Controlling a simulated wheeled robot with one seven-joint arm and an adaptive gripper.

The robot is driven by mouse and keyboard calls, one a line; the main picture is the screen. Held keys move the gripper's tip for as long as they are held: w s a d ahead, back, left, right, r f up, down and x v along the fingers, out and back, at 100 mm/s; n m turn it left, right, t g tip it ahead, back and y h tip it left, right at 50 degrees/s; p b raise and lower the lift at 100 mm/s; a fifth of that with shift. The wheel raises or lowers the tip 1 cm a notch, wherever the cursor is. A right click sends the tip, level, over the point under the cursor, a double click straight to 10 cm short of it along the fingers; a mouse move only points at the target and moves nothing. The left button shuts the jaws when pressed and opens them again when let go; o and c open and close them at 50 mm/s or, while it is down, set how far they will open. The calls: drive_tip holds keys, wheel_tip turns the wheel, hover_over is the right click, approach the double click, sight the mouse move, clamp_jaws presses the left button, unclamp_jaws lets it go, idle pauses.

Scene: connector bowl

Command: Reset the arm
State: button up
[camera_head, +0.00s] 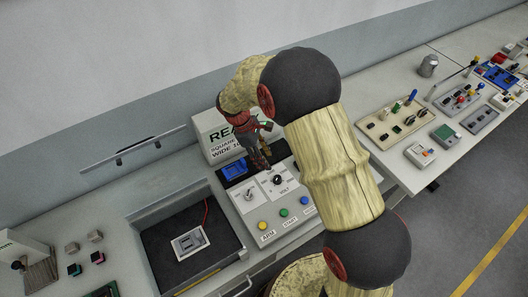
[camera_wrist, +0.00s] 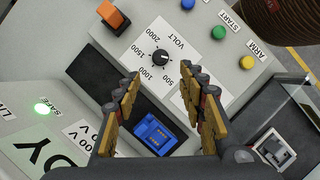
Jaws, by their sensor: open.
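My gripper (camera_wrist: 168,84) is open and empty in the wrist view, its two fingers apart over the console (camera_wrist: 195,62). Between and beyond the fingertips is a black VOLT knob (camera_wrist: 159,57) with marks from 500 to 2000. Whether the fingertips touch the panel cannot be told.
The console has yellow (camera_head: 262,225), green (camera_head: 284,213) and blue (camera_head: 305,200) buttons. An orange rocker switch (camera_wrist: 113,17) and a lit green SAFE lamp (camera_wrist: 41,108) show in the wrist view. A dark bay with a grey module (camera_head: 188,243) sits left; a cluttered bench (camera_head: 395,165) stands right.

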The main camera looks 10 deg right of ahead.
idle(0.3)
drive_tip(key=s+d+r+m+t+y+b, duration=0.2)
drive_tip(key=s+r+m+b, duration=0.3)
drive_tip(key=s+r, duration=0.3)
drive_tip(key=s+d+r+m+t+y+b, duration=0.2)
drive_tip(key=s+r+m+t+b, duration=0.3)
drive_tip(key=s+r, duration=0.4)
drive_tip(key=s+m+b, duration=0.1)
drive_tip(key=s+m, duration=0.1)
drive_tip(key=s, duration=0.5)
drive_tip(key=shift+s+d+m+t, duration=0.3)
drive_tip(key=shift+d+m, duration=0.1)
drive_tip(key=shift+c, duration=0.3)
idle(0.8)
